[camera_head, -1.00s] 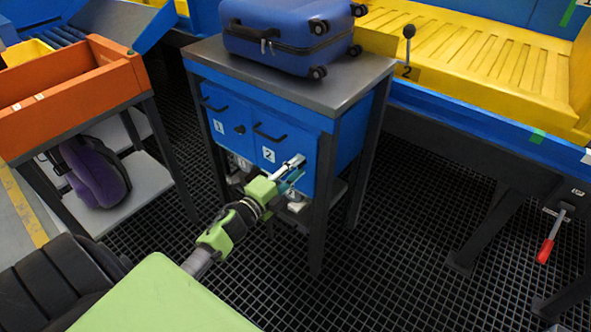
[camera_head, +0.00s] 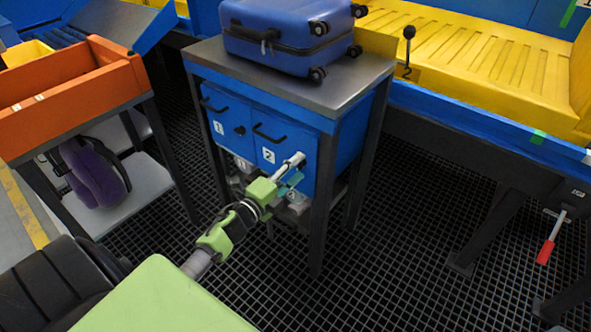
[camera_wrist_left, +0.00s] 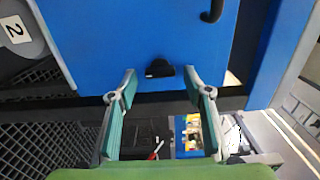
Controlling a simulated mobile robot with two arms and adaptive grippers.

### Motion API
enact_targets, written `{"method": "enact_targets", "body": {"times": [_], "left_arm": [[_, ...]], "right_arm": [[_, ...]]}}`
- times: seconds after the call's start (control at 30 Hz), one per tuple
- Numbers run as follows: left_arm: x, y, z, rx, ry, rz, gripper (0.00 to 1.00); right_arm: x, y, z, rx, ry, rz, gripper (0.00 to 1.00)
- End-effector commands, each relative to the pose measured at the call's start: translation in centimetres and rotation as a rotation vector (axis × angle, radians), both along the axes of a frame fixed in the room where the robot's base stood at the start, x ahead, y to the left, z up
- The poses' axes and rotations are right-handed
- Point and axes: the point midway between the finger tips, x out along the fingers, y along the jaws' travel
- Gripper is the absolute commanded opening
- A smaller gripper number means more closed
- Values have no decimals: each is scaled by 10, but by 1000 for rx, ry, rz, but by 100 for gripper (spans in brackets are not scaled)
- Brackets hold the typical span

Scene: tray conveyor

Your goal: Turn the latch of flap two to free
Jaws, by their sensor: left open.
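Flap two (camera_head: 283,148) is the right-hand blue flap on the cabinet front, marked 2 and with a black bar handle (camera_head: 270,133). It looks closed. My left gripper (camera_head: 296,171) is in front of its lower right part, with its fingers apart. In the left wrist view a small black latch knob (camera_wrist_left: 160,69) sits on the blue face, just beyond and between the open fingertips (camera_wrist_left: 160,86). I see no finger closed on it. In the head view my gripper hides this knob. My right gripper is not in view.
A blue suitcase (camera_head: 290,36) lies on the cabinet top (camera_head: 345,82). Flap one (camera_head: 222,112) is left of flap two. Grey containers (camera_head: 298,208) sit below. An orange bin (camera_head: 75,95) stands left, a yellow conveyor (camera_head: 480,55) behind right. The grid floor at right is fairly clear.

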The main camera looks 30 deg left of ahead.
Motion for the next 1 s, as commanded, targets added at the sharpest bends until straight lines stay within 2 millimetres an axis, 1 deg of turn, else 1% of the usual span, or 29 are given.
{"method": "enact_targets", "body": {"times": [0.13,0.23,0.37,0.6,0.7,0.83,1.0], "left_arm": [[-4,1,0,-1,1,0,46],[-16,1,-1,-2,1,0,46],[-40,3,-2,-2,3,0,46],[-88,6,-1,-2,3,0,46],[-103,8,-1,-1,2,0,46],[-115,9,-1,-1,1,1,46],[-120,9,0,0,-1,0,46]], "right_arm": [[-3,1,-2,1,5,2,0],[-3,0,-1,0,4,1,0],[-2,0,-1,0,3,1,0],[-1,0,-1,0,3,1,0],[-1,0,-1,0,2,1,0],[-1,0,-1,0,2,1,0],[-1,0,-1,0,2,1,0]]}}
